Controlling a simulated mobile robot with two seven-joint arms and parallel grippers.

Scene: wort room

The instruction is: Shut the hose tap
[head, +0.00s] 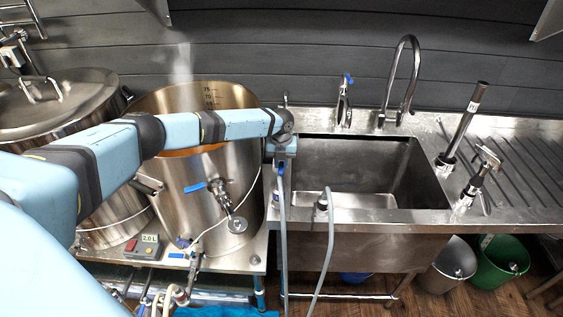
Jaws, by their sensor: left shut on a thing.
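The hose tap is mostly hidden behind my left gripper (280,160), at the left end of the sink. A small blue lever (280,168) shows at the fingertips. A grey hose (283,235) hangs straight down just below it. My left gripper points down and is shut, seemingly on the tap's blue lever; the fingers cover the exact contact. The hose's other end, a grey nozzle (322,203), rests at the sink's front rim. My right gripper is not in view.
The steel sink (420,215) has a blue-levered tap (345,100) and a gooseneck faucet (401,80) behind it. Buckets (500,262) stand below the drainboard (525,165).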

